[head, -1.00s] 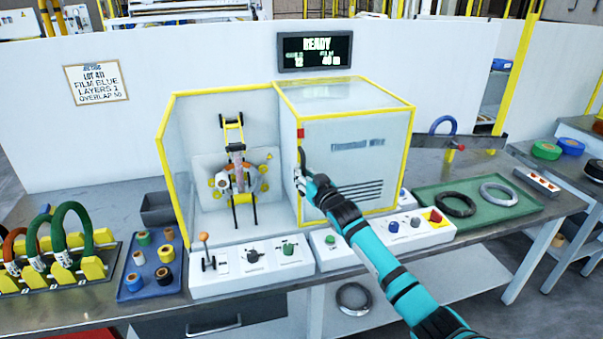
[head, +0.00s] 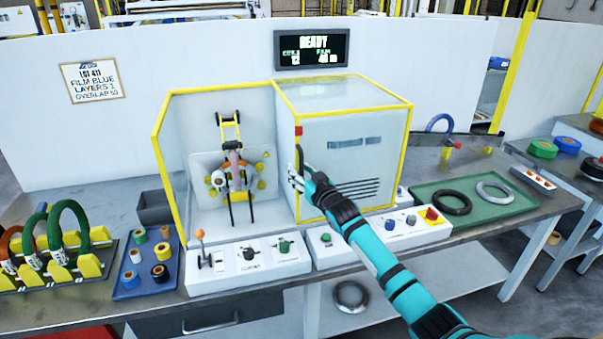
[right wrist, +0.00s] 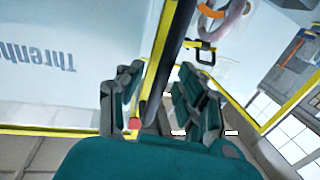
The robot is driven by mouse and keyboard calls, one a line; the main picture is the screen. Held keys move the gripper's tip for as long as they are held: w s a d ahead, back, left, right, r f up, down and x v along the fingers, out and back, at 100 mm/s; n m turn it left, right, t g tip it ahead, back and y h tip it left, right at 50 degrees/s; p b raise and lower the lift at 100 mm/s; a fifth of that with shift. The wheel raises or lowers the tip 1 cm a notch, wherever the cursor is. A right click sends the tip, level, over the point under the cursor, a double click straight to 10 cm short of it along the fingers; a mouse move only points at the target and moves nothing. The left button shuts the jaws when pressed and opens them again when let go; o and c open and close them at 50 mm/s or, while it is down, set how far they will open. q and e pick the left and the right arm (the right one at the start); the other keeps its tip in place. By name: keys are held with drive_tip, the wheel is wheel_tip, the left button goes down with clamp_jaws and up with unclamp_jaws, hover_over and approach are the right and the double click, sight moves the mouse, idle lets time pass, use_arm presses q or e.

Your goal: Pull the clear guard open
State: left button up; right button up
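The clear guard (head: 355,150) is a see-through, yellow-edged box at the right half of the machine. Its panel with blue lettering also shows in the right wrist view (right wrist: 60,85). A dark upright handle (head: 301,160) is at its left front edge. The winding head (head: 232,165) stands to the left, with its front uncovered. My right gripper (head: 296,180) is at the handle. In the right wrist view the dark handle (right wrist: 176,35) runs between the two fingers, with gaps seen beside it, so the gripper looks open around it. My left gripper is out of view.
A control panel (head: 248,256) with a lever and knobs lies below the machine. A green tray (head: 425,205) with rings is at the right. A blue tray (head: 130,285) with spools and a rack of coils (head: 75,272) are at the left. A display (head: 312,50) reads READY.

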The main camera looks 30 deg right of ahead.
drive_tip(key=s+a, duration=0.1)
drive_tip(key=s, duration=1.1)
